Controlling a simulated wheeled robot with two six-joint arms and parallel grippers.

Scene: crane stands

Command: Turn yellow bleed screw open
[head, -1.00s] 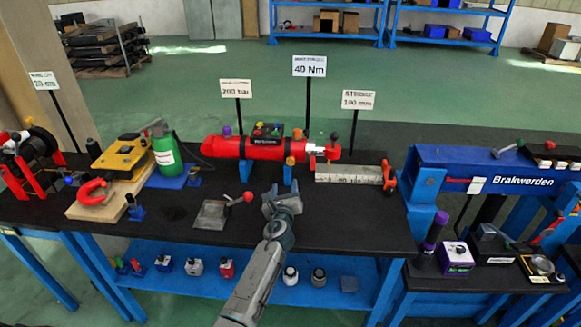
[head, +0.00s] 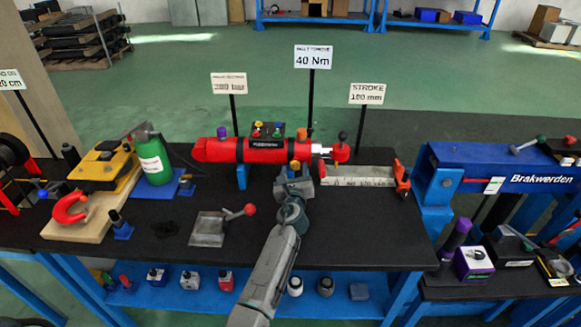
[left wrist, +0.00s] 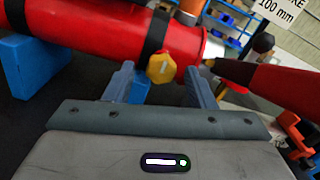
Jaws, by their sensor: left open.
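The yellow bleed screw (left wrist: 162,68) is a hexagonal yellow knob with a pale mark, on the side of the red cylinder (left wrist: 95,40) beside a black band. In the left wrist view my left gripper (left wrist: 159,75) is open, one finger on each side of the screw, with gaps between. Whether the tips reach around it in depth I cannot tell. In the head view the red cylinder (head: 215,150) lies on blue supports, and my left gripper (head: 294,180) is at its front near the right end, hiding most of the screw. My right gripper is out of view.
A block with coloured knobs (head: 267,131) sits on top of the cylinder. A grey plate with a red-knobbed lever (head: 210,228) lies left of my arm. A stroke scale (head: 355,176) is at right, a green bottle (head: 153,160) at left. Black table surface is free at front right.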

